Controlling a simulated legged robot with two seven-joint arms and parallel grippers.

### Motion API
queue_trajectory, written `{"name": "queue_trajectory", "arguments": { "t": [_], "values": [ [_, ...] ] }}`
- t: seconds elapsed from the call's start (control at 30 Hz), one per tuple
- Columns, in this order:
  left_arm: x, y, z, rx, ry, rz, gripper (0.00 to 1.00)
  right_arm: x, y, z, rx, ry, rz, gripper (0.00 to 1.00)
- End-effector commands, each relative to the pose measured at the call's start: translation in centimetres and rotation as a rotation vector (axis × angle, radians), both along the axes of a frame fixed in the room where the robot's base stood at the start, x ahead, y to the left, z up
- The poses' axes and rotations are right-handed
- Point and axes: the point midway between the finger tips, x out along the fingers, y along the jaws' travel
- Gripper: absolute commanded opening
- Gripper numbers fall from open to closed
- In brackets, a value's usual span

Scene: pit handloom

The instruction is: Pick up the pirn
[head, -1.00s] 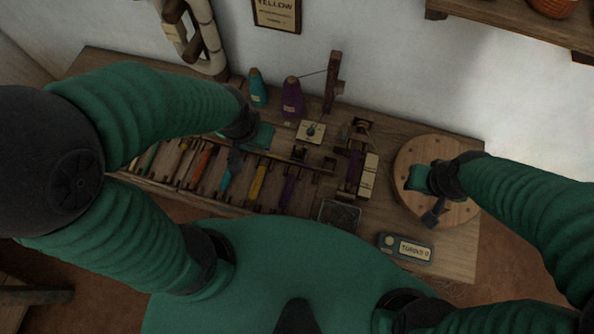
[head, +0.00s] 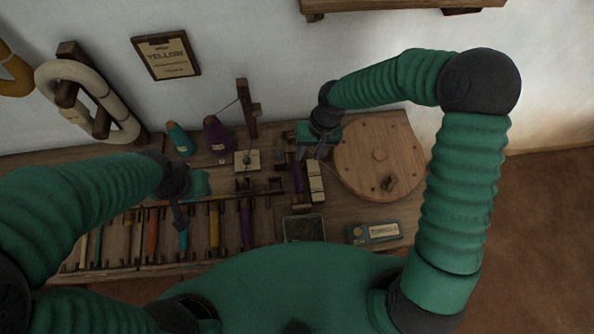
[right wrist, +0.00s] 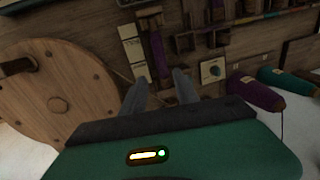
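A purple pirn (head: 298,178) sits in the small wooden winder beside the round wooden disc. It also shows in the right wrist view (right wrist: 157,52), beyond my fingertips. My right gripper (head: 315,152) is above the back of the winder, between it and the disc. In the right wrist view its two fingers (right wrist: 160,84) are apart with nothing between them. Several coloured pirns lie in a rack at the left, among them a yellow one (head: 214,225) and a teal one (head: 184,238). My left gripper (head: 178,215) hangs over the rack near the teal pirn; its finger gap is unclear.
The round disc (head: 378,155) with a knob takes up the right of the bench. Teal (head: 180,139) and purple (head: 217,136) cones and a wooden post (head: 246,108) stand at the back. A counter box (head: 374,232) and dark tray (head: 304,229) lie in front. A wall card reads "YELLOW" (head: 166,56).

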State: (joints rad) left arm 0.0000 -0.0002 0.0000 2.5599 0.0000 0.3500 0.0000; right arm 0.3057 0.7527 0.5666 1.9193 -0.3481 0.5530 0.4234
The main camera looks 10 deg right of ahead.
Motion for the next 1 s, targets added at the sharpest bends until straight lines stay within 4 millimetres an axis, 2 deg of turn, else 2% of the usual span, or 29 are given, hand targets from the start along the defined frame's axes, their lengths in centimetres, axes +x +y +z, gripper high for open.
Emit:
{"name": "queue_trajectory", "arguments": {
  "t": [0.03,0.2,0.3,0.47,0.67,0.77,0.97,1.0],
  "values": [
    [0.0,0.0,-0.4,0.000,0.000,0.000,0.36,-0.1,0.4,-1.7,0.001,0.005,0.003,0.36],
    [0.0,0.0,-0.9,0.000,0.001,0.000,0.36,-0.1,1.2,-6.1,0.000,0.005,0.004,0.36],
    [0.0,0.0,-1.1,0.000,0.001,0.000,0.36,-0.1,1.6,-7.8,0.000,0.003,0.004,0.36],
    [0.0,0.0,-1.1,0.000,0.000,0.000,0.36,-0.2,1.8,-9.3,-0.001,0.002,0.002,0.36],
    [0.0,0.0,-1.3,0.000,0.000,0.000,0.36,-0.7,2.5,-12.9,-0.001,0.004,0.003,0.36],
    [0.0,0.0,-1.4,0.000,0.000,0.000,0.36,-0.7,2.7,-13.7,0.000,0.001,0.003,0.36],
    [0.0,0.0,-1.3,0.000,0.000,0.000,0.36,-0.7,2.7,-13.7,-0.001,0.000,0.003,0.36],
    [0.0,0.0,-1.3,0.000,0.000,0.000,0.36,-0.7,2.7,-13.7,-0.001,0.001,0.002,0.31]
  ]
}}
